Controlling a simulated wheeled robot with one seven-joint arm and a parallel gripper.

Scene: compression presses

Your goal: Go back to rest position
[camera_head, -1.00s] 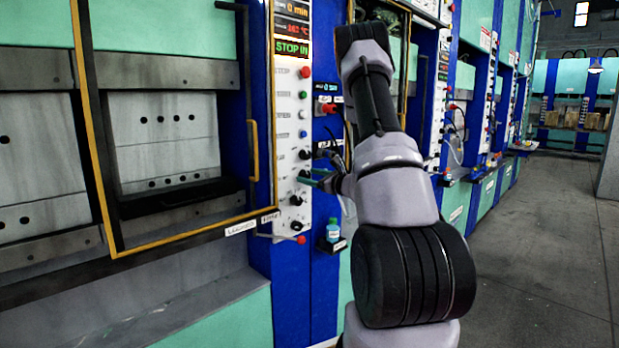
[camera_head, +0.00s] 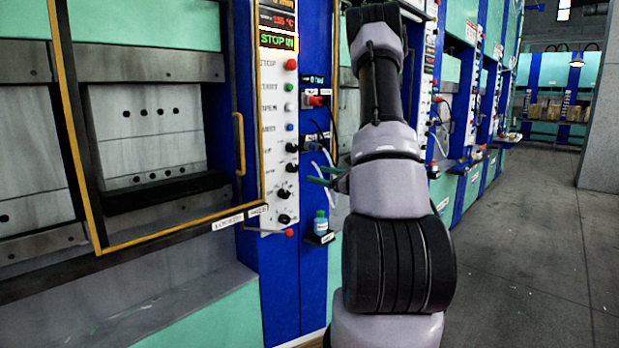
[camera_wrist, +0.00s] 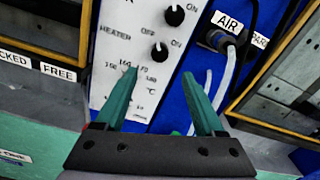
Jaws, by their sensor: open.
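My gripper (camera_wrist: 162,98) is open and empty in the wrist view, its two green fingers apart. Between and beyond them is the white control panel (camera_wrist: 128,28) with black knobs and a heater dial. One fingertip overlaps the dial in the picture; I cannot tell if they touch. In the head view the green fingers (camera_head: 326,177) show just right of the panel, partly hidden behind my arm. The panel also shows in the head view (camera_head: 269,163), with red, green, white and blue buttons and black knobs.
The press (camera_head: 150,128) with its yellow-edged door frame stands at left. A small bottle (camera_head: 320,222) sits on a ledge below the gripper. The air hose (camera_wrist: 228,72) hangs near the fingers. Open floor (camera_head: 530,240) lies at right.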

